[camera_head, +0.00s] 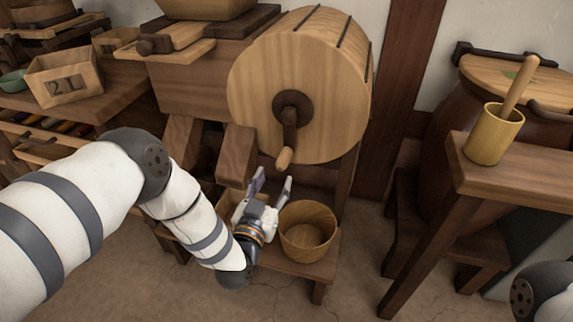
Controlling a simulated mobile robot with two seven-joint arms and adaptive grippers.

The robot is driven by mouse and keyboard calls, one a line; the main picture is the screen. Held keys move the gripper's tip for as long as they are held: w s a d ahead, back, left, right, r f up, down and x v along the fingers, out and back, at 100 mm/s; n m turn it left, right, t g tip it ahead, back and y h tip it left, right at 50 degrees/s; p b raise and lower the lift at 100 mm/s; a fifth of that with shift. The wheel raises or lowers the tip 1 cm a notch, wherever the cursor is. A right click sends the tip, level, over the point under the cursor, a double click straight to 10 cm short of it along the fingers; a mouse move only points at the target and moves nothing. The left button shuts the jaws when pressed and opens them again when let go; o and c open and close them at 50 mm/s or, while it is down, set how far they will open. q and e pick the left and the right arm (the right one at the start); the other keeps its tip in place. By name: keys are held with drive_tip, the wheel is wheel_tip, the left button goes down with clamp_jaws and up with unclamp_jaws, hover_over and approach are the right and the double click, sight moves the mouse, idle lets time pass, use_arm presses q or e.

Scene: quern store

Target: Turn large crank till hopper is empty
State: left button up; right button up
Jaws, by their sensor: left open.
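The large crank (289,124) sits on the front of a big round wooden drum (262,70). Its arm hangs down and its light wooden handle (284,158) points toward me at the lower end. The hopper (205,8) is at the top edge, cut off by the frame, so I cannot see inside it. My left gripper (271,186) is open and empty, fingers pointing up, just below the crank handle and apart from it. My right gripper is out of view; only part of my right arm shows at the lower right corner.
A round wooden tub (308,232) stands on the low shelf right beside my left gripper. Wooden chutes (237,156) are behind it. At right, a table (515,172) holds a wooden cup (494,134) with a pestle. A box marked 2L (66,82) stands at left.

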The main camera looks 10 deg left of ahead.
sight(279, 170)
use_arm(q)
drive_tip(key=w+b, duration=0.1)
drive_tip(key=w, duration=0.1)
drive_tip(key=w+b, duration=0.4)
drive_tip(key=w, duration=0.1)
drive_tip(key=shift+d+f, duration=0.15)
drive_tip(key=shift+f, duration=0.15)
drive_tip(key=shift+w+r, duration=0.3)
drive_tip(key=shift+w, duration=0.1)
clamp_jaws()
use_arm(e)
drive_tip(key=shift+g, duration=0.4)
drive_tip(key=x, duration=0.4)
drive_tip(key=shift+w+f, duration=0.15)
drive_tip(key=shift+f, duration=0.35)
